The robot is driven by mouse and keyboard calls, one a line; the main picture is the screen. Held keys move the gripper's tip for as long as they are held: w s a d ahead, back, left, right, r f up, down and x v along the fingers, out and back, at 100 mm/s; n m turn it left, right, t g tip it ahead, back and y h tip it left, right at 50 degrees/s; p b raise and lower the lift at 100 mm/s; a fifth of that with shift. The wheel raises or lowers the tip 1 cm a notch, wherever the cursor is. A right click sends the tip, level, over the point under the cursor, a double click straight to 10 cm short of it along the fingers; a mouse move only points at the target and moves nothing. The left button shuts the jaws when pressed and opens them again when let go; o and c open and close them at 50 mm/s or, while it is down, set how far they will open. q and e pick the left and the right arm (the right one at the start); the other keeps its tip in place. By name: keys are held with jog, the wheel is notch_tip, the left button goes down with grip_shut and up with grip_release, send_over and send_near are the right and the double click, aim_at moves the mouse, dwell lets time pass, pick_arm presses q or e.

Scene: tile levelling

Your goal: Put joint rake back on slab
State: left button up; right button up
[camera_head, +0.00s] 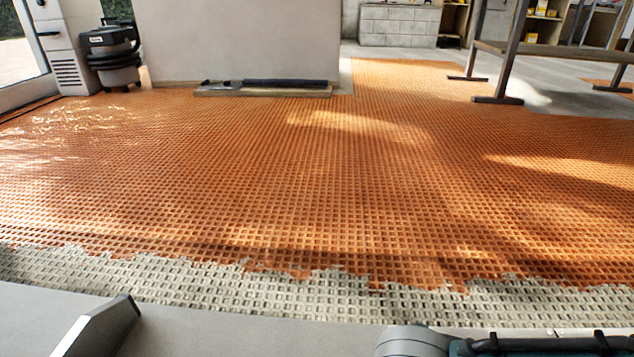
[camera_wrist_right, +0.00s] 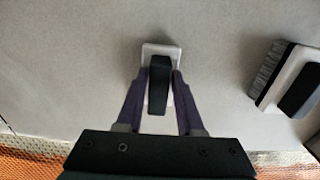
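In the right wrist view, a tool with a black handle (camera_wrist_right: 159,82) and a pale base, which I take for the joint rake, is between the two dark purple fingers of my right gripper (camera_wrist_right: 160,78). The fingers close in on both sides of the handle, so the gripper looks shut on it. The grey slab (camera_wrist_right: 70,60) lies beneath; I cannot tell whether the rake touches it. In the head view, the grey surface at the bottom (camera_head: 240,335) shows, but not the rake. My left gripper does not show clearly in either view.
A brush with a white body and black handle (camera_wrist_right: 290,78) lies right of the rake. Beyond the grey surface is a mortar strip (camera_head: 200,290), then an orange studded mat (camera_head: 300,190). A bucket-like vacuum (camera_head: 112,55) stands far left, trestle legs (camera_head: 510,60) far right.

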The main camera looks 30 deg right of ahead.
jog(key=o, duration=0.3)
jog(key=s+a+r+n+t+y+p, duration=0.1)
jog(key=a+r+n+p, duration=0.2)
jog(key=r+p, duration=0.5)
jog(key=s+a+r+n+t+y+p, duration=0.1)
jog(key=a+r+n+p, duration=0.15)
jog(key=r, duration=1.05)
jog(key=s+d+r+n+t+h, duration=0.1)
jog(key=s+d+r+n, duration=0.1)
jog(key=d+r, duration=0.5)
jog(key=d, duration=0.2)
jog(key=shift+d+r+n+t+h, duration=0.3)
jog(key=shift+d+n+h, duration=0.05)
jog(key=shift+h, duration=0.05)
jog(key=shift+s, duration=0.1)
